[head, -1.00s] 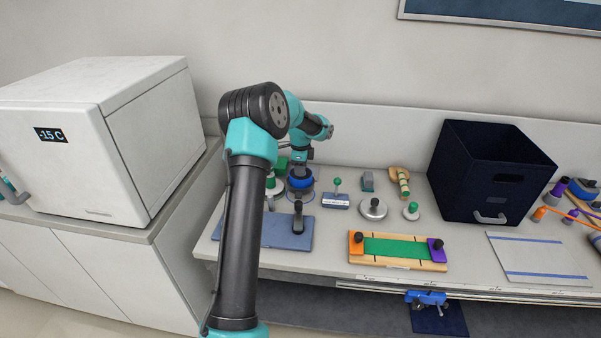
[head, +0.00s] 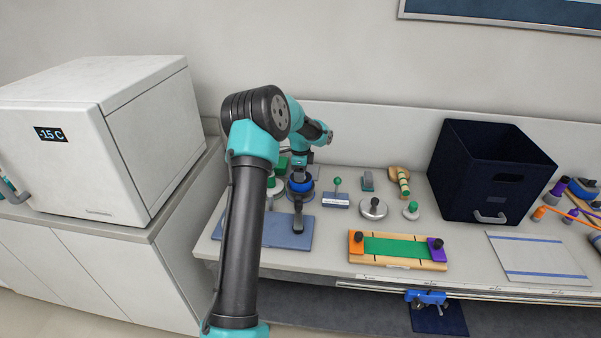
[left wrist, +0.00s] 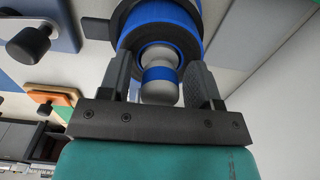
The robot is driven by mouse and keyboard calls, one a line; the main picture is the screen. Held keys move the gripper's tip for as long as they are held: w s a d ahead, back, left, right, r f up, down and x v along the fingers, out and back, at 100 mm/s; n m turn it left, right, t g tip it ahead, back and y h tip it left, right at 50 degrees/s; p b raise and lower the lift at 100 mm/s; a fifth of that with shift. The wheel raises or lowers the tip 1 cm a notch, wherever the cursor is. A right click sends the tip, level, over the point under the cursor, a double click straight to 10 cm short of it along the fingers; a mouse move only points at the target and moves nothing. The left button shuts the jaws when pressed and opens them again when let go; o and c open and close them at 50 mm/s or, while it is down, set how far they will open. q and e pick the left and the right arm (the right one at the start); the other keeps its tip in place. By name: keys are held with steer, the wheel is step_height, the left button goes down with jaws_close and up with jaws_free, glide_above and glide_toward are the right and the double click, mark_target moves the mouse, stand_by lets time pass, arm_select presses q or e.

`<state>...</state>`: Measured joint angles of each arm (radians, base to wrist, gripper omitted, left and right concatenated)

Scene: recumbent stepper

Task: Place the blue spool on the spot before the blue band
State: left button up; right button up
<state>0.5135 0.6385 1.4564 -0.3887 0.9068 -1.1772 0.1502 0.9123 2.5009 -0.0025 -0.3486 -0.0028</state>
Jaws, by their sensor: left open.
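The blue spool (head: 299,186), with dark flanges, stands on the worktop behind the blue-grey board. In the left wrist view it shows as a wide blue drum (left wrist: 168,18) with a grey knob (left wrist: 159,90) that carries a blue band. My left gripper (head: 300,172) is over the spool. Its two fingers are open, one on each side of the knob. I cannot tell whether they touch it. The forearm hides part of the board and the worktop near it. My right gripper is not in view.
A blue-grey board (head: 285,233) with a black knob lies in front of the spool. A small blue block with a green knob (head: 336,198), a metal disc (head: 373,209) and a green-topped piece (head: 411,210) stand to its right. A dark bin (head: 485,175) stands farther right.

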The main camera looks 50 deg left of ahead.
arm_select(q)
steer(key=shift+r, duration=0.1)
step_height(320, 180, up, 12)
stand_by(0.6)
stand_by(0.4)
